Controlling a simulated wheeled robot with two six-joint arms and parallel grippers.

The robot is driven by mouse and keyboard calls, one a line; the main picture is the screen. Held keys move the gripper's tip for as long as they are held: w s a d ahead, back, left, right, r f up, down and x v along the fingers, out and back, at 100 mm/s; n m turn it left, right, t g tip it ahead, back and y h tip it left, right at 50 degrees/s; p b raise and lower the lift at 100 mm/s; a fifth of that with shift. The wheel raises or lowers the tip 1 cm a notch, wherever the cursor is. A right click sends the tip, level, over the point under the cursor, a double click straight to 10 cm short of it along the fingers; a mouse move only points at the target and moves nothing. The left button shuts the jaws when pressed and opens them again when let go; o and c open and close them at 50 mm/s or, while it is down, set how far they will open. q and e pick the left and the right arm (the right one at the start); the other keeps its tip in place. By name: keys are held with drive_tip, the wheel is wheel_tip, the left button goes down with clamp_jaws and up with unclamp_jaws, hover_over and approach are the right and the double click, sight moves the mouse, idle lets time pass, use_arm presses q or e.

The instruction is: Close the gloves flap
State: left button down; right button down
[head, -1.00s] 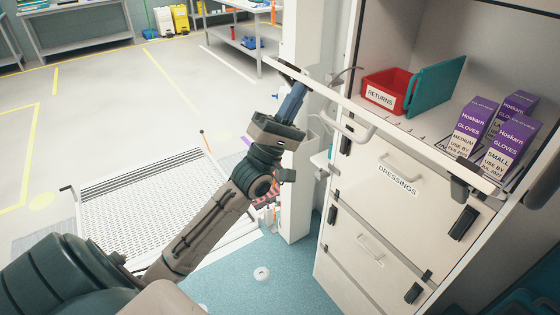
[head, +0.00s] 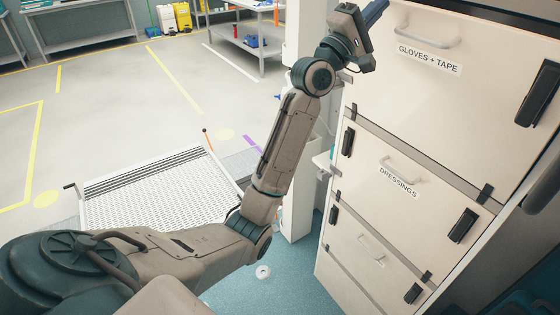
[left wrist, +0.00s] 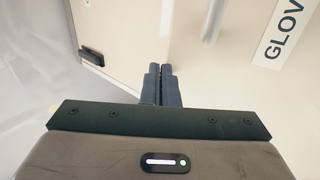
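The gloves flap (head: 450,100), a cream panel labelled "GLOVES + TAPE" with a grey handle (head: 425,38), stands raised across the top compartment and hides its contents. A dark strip shows above its top edge. I cannot tell whether it is fully flush or latched. My left gripper (head: 376,12) is at the flap's upper left, partly cut off by the picture edge. In the left wrist view, its fingers (left wrist: 160,84) are together and empty, pointing at the flap face (left wrist: 190,50). Whether they touch it is unclear. My right gripper is not in view.
The closed "DRESSINGS" front (head: 390,200) and another closed front (head: 360,255) are below the flap. Dark latches (head: 463,225) sit along the edges. A white post (head: 297,200) stands left of the cabinet. A perforated ramp (head: 155,190) and open floor lie further left.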

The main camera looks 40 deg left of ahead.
sight(394, 0)
use_arm(q)
drive_tip(key=w, duration=0.1)
drive_tip(key=w+r+p, duration=0.1)
drive_tip(key=w+d+p, duration=0.1)
drive_tip(key=shift+w+d+r+g, duration=0.1)
drive_tip(key=shift+w+r+g, duration=0.05)
drive_tip(key=shift+r+g, duration=0.25)
drive_tip(key=shift+w+d+p, duration=0.2)
drive_tip(key=shift+w+p, duration=0.2)
drive_tip(key=shift+p, duration=0.15)
drive_tip(key=shift+w+f, duration=0.15)
drive_tip(key=shift+w, duration=0.05)
drive_tip(key=shift+f, duration=0.1)
